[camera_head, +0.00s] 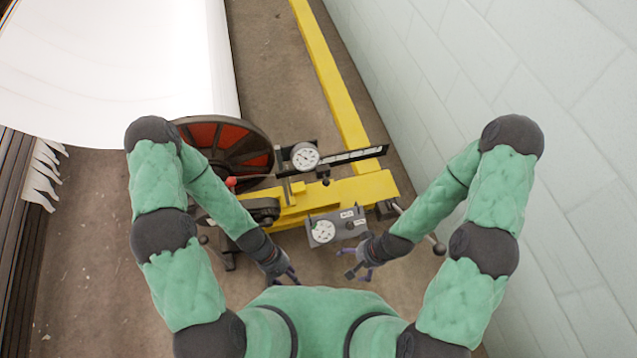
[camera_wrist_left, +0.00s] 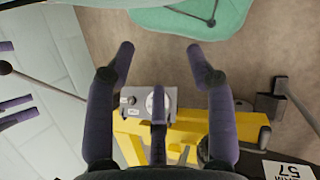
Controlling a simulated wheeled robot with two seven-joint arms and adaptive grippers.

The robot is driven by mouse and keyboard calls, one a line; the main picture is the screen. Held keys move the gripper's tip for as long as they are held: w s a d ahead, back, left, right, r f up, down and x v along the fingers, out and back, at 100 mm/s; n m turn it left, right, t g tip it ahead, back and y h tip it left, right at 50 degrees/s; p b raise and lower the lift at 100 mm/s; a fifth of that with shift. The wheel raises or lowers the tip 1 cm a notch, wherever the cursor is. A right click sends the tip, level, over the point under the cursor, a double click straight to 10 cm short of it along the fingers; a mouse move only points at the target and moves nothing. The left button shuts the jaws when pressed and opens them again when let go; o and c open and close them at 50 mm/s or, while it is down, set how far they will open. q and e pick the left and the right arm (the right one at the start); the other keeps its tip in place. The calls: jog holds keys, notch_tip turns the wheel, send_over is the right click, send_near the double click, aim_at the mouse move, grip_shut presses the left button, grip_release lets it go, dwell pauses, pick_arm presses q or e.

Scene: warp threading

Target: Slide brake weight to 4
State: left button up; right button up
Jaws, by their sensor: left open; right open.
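A black bar with white scale marks (camera_head: 352,157) reaches right from a round white dial (camera_head: 304,156) above the yellow machine frame (camera_head: 362,188). A small dark knob (camera_head: 326,182) shows just below the bar. I cannot tell which part is the brake weight, and the scale numbers are too small to read. My left gripper (camera_head: 290,274) is open and empty, below and left of the grey gauge box. Its purple fingers (camera_wrist_left: 160,50) are spread in the left wrist view. My right gripper (camera_head: 357,266) is open and empty, just below the box. Both are apart from the bar.
A grey box with a dial (camera_head: 350,226) sits in front of the yellow frame. A red and black wheel (camera_head: 230,146) and a large white roll (camera_head: 120,60) stand at left. A pale block wall (camera_head: 560,90) closes the right side. Lever rods with dark knobs (camera_head: 438,248) stick out.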

pick_arm(q)
jog(key=d+n+g+h, duration=0.1)
jog(key=d+n+h, duration=0.5)
jog(key=d+n, duration=0.15)
jog(key=n+t, duration=1.6)
jog(key=t, duration=0.2)
send_near(325, 177)
jog(key=s+d+b+x, duration=0.1)
jog(key=b+x, duration=0.3)
jog(key=x, duration=0.2)
jog(key=shift+w+d+f, duration=0.3)
jog(key=shift+w, duration=0.05)
jog(key=shift+c, duration=0.2)
grip_shut()
